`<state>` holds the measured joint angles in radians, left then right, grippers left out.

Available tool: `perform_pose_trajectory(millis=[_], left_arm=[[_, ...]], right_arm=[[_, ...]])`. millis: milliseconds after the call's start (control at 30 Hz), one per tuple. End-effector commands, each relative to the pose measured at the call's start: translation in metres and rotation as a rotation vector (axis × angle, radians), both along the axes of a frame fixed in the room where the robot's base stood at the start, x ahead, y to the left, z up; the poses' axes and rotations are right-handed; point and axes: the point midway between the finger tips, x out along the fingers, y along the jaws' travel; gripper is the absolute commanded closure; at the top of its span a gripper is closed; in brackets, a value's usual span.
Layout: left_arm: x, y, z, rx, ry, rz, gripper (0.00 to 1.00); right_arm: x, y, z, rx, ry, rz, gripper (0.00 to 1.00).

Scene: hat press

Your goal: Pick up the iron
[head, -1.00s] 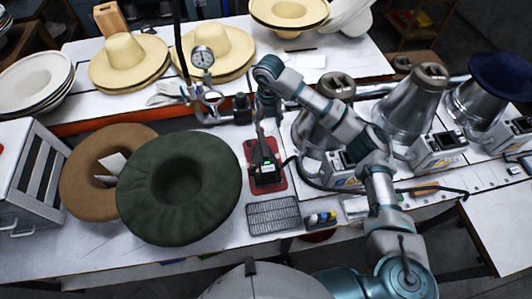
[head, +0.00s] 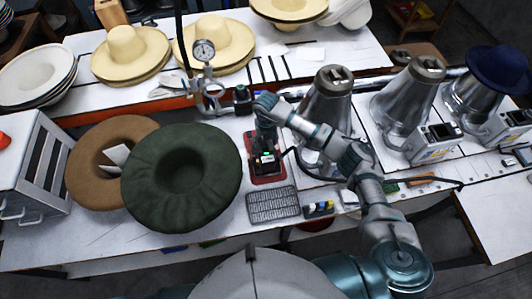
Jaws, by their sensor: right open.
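The iron (head: 266,160) is a small dark device with a small green light. It rests on a red pad (head: 252,176) near the middle of the table. My right gripper (head: 264,137) is open and points down at the iron's far side, right by its top. The fingers are small and dark here, so I cannot tell whether they touch the iron or reach around it. My left gripper is out of view.
A dark green hat (head: 148,200) and a brown hat (head: 82,180) lie left of the iron. A dark grid mat (head: 273,205) lies in front. Metal hat presses (head: 328,100) stand to the right. A pressure gauge (head: 204,50) stands behind.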

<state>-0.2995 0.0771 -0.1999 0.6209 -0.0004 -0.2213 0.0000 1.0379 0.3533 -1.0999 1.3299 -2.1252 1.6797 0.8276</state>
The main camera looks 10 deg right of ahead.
Motion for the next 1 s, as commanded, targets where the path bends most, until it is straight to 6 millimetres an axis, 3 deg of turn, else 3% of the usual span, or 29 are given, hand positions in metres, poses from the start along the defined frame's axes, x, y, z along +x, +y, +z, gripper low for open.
perform_pose_trajectory(millis=[133,333,567,600,1000], left_arm=[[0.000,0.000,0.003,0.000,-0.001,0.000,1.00],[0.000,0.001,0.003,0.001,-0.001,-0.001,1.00],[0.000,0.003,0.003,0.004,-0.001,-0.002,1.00],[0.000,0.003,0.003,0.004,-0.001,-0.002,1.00],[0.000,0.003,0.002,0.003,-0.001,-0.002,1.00]], right_arm=[[0.000,0.001,-0.019,-0.001,0.001,0.000,0.43],[0.000,0.000,-0.021,0.000,-0.001,0.000,0.43],[0.000,-0.001,-0.021,0.001,-0.001,0.000,0.98],[0.000,-0.001,-0.021,0.001,-0.001,0.000,1.00],[0.002,0.000,-0.017,0.002,-0.006,-0.001,1.00]])
